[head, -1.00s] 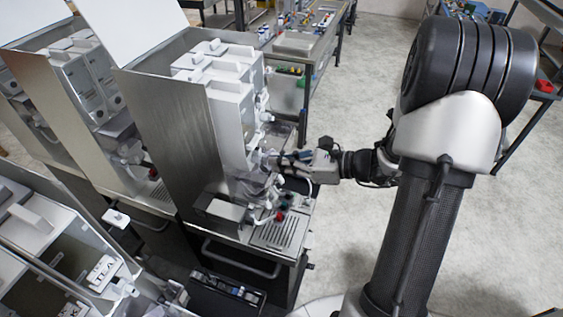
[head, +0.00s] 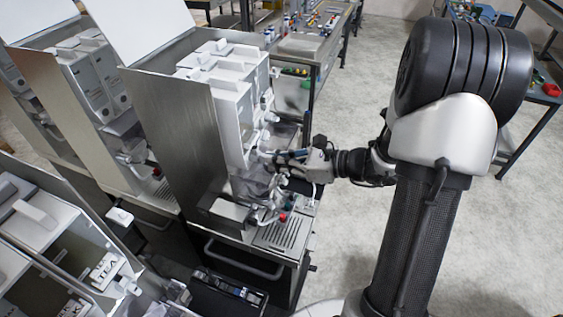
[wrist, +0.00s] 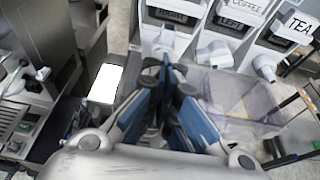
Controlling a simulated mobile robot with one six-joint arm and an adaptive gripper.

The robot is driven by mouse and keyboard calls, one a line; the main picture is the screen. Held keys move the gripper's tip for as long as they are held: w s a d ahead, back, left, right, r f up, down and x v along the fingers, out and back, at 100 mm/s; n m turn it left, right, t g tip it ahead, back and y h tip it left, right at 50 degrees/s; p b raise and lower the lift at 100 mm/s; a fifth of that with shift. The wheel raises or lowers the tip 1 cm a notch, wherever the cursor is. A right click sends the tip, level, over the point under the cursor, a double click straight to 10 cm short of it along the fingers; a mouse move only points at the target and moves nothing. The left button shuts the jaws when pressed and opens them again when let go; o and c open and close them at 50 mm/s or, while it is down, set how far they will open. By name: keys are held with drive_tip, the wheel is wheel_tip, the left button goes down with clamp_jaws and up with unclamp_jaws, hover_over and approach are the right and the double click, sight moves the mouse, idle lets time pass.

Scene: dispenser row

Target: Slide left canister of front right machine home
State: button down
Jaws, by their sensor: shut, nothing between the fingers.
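The dispenser machine (head: 175,125) nearest my gripper has a row of white canisters (head: 232,98) behind a steel side panel. My gripper (head: 272,154) is at the front of this machine, just below the canister fronts. In the wrist view, its blue-padded fingers (wrist: 168,88) are together and hold nothing.
A clear plastic mixing bowl (wrist: 240,97) is right of my fingers. A drip tray (head: 283,234) and handle bar (head: 243,262) stand below. Other machines stand left (head: 90,85) and front left (head: 50,230). A cluttered bench (head: 310,45) is behind.

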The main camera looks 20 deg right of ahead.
drive_tip(key=shift+w+a, duration=0.85)
drive_tip(key=shift+a, duration=0.05)
drive_tip(key=shift+s+d, duration=2.8)
drive_tip(key=shift+d, duration=0.05)
drive_tip(key=s+a+f+n+g+h+b, duration=0.1)
drive_tip(key=s+a+f+n+g+b, duration=0.1)
drive_tip(key=s+a+n+g+b, duration=0.35)
drive_tip(key=s+a+f+n+g+h+b, duration=0.1)
drive_tip(key=s+a+f+n+g+b, duration=0.3)
drive_tip(key=a+n, duration=0.4)
drive_tip(key=s+d+f+n+t+h+b, duration=0.2)
drive_tip(key=s+f+n+t+h+b, duration=0.2)
drive_tip(key=s+n+h+b, duration=0.4)
drive_tip(key=s+f+n+b, duration=0.1)
drive_tip(key=s+n+b, duration=0.1)
drive_tip(key=n, duration=0.3)
drive_tip(key=shift+f+b, duration=0.25)
drive_tip(key=shift+b, duration=0.5)
